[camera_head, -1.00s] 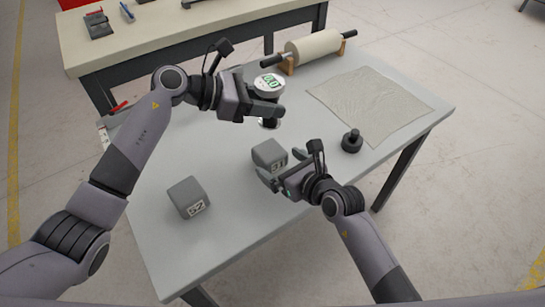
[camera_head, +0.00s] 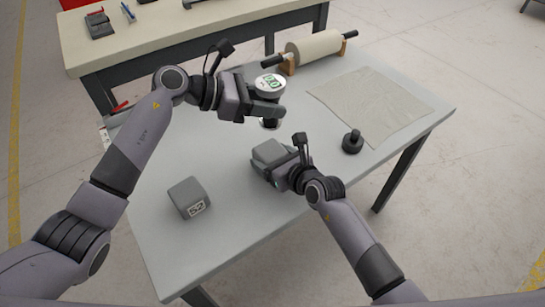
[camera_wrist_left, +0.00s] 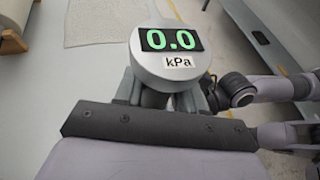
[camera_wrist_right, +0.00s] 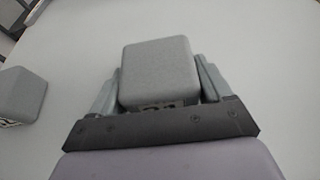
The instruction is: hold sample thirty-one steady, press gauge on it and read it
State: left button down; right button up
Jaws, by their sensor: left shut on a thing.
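Sample thirty-one, a grey foam block (camera_head: 268,151), stands on the grey table; its label shows only partly in the right wrist view (camera_wrist_right: 160,70). My right gripper (camera_head: 272,166) is at the block, with one finger on each side of it; I cannot tell whether the fingers touch it. My left gripper (camera_head: 266,102) is shut on the gauge (camera_head: 270,84), held above the table behind the block. The gauge has a round white head, and its display reads 0.0 kPa in the left wrist view (camera_wrist_left: 170,40). Its foot is clear of the block.
Another grey foam block (camera_head: 189,198), labelled 52 or similar, stands at the front left. A black knobbed weight (camera_head: 352,142) stands to the right. A thin mesh sheet (camera_head: 370,100) lies behind it, and a paper roll (camera_head: 313,47) stands at the back edge.

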jog(key=shift+c, duration=0.8)
jog(key=o, duration=0.9)
jog(key=shift+o, duration=0.2)
jog(key=shift+s+d, duration=0.1)
jog(key=shift+s, duration=0.05)
jog(key=shift+v, duration=5.85)
jog(key=shift+r, duration=0.1)
